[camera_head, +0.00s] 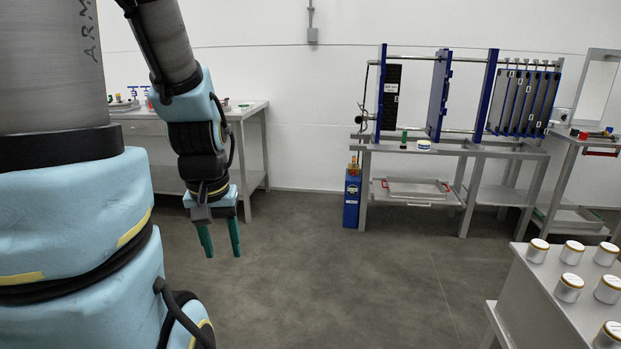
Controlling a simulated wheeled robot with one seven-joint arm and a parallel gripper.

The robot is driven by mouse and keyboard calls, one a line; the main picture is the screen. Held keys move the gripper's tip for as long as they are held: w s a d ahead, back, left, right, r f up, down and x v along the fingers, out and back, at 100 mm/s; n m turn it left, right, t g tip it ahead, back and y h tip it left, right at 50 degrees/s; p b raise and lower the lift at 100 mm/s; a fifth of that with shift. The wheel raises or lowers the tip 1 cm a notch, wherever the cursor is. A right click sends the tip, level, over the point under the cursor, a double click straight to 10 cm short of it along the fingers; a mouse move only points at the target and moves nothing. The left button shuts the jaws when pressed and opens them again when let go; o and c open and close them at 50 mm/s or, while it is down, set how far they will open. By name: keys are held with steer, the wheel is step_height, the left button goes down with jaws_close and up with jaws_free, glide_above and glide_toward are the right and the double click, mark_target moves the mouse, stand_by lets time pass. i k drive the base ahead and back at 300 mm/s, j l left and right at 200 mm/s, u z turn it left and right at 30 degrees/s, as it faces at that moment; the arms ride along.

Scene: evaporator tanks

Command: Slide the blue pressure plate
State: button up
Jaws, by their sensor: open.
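A press frame (470,131) with horizontal rails stands on a grey metal table at the back right. Blue upright plates sit on it: one at the left end, a middle one (439,97) standing alone between gaps, and one (487,95) beside a pack of dark plates (522,102) at the right. The middle one looks like the pressure plate, but I cannot tell for certain. My gripper (220,250) hangs pointing down over the floor, left of the press and well apart from it. Its two green fingers are open and empty.
A grey bench (580,314) with several white jars stands at the front right. A blue canister (352,197) stands by the press table's left leg. Another table (251,110) stands behind my arm at left. A side table is at far right. The middle floor is clear.

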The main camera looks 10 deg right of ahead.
mark_target(440, 87)
steer(key=i+l+z, duration=0.25)
steer(key=i, duration=0.75)
steer(key=i+j+z, duration=0.1)
steer(key=i+z, duration=0.2)
steer(key=i, duration=0.65)
steer(key=i+l+u, duration=0.3)
steer(key=i+l, duration=0.25)
steer(key=i, duration=0.2)
steer(key=i+l+u, duration=0.3)
steer(key=i+l, duration=0.4)
